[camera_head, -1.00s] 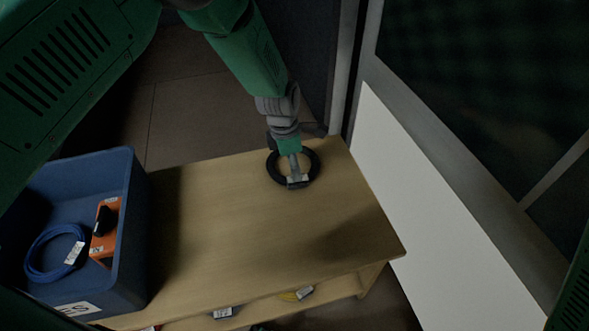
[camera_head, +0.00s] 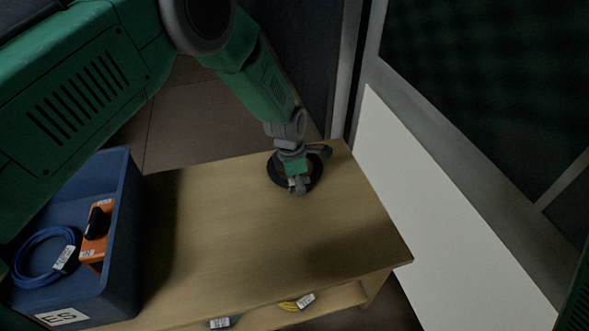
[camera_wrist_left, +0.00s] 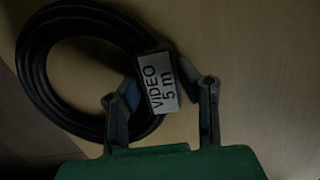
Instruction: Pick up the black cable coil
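The black cable coil (camera_head: 273,176) lies flat on the wooden table near its far edge, partly hidden under my left gripper (camera_head: 298,188). In the left wrist view the coil (camera_wrist_left: 36,62) shows as a thick ring with a white tag (camera_wrist_left: 161,82) reading "VIDEO 5 m". The left gripper (camera_wrist_left: 160,98) is open there, its two fingers apart on either side of the tag. One finger overlaps the coil in the picture and the other is over bare wood. I cannot tell whether either touches the coil. My right gripper is not in view.
A blue bin (camera_head: 122,225) at the left holds a blue cable coil (camera_head: 30,264) and an orange box (camera_head: 97,246). A yellow coil (camera_head: 291,305) with a tag sits on the lower shelf. A white panel (camera_head: 440,220) stands right of the table (camera_head: 230,235). The tabletop's middle is clear.

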